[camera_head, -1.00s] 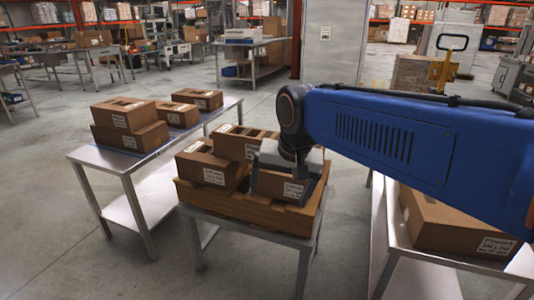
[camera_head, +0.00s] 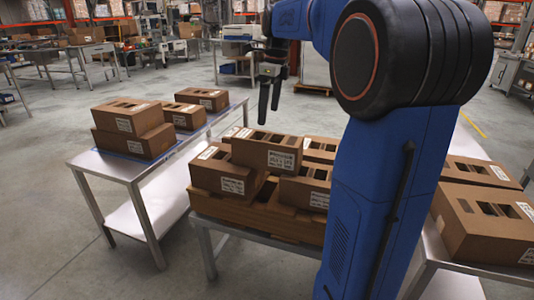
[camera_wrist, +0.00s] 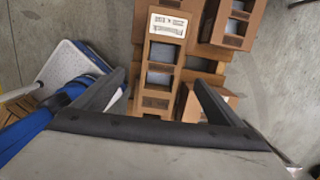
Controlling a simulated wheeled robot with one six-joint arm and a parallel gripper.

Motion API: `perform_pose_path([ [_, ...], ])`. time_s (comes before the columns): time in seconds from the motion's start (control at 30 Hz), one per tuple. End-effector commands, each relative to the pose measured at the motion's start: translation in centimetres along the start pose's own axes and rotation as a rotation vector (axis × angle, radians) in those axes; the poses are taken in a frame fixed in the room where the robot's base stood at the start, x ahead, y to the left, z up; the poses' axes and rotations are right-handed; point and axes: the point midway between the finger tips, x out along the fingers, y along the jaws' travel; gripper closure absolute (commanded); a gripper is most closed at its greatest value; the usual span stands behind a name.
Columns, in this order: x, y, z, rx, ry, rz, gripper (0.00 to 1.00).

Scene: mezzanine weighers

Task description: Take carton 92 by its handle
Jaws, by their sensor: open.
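My gripper (camera_head: 269,100) is open and empty, raised beyond and above the stacked brown cartons, fingers pointing down. In the wrist view, its two fingers (camera_wrist: 160,85) stand apart, with a brown carton (camera_wrist: 159,66) with dark top openings and a white label seen below between them. In the head view, the stack has a top carton (camera_head: 262,154), a left carton (camera_head: 217,179) and a front right carton (camera_head: 290,190), partly hidden by my arm. The label print is too small to read, so I cannot tell which is carton 92.
The cartons rest on a brown base (camera_head: 240,213) on a metal table (camera_head: 215,222). A left table (camera_head: 105,163) bears several cartons. A right table with a large carton (camera_head: 480,228) stands beyond my arm. The floor between left and middle tables is narrow.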

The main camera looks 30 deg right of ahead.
Motion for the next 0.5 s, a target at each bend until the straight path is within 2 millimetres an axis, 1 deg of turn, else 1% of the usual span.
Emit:
perform_pose_path([
  [0.07, 0.4, -0.2, 0.0, 0.016, 0.001, 0.003, 0.09],
  [0.17, 1.8, -0.2, 0.0, 0.019, 0.001, 0.004, 0.09],
  [0.5, 7.8, -0.1, 0.0, 0.016, 0.002, 0.004, 0.09],
])
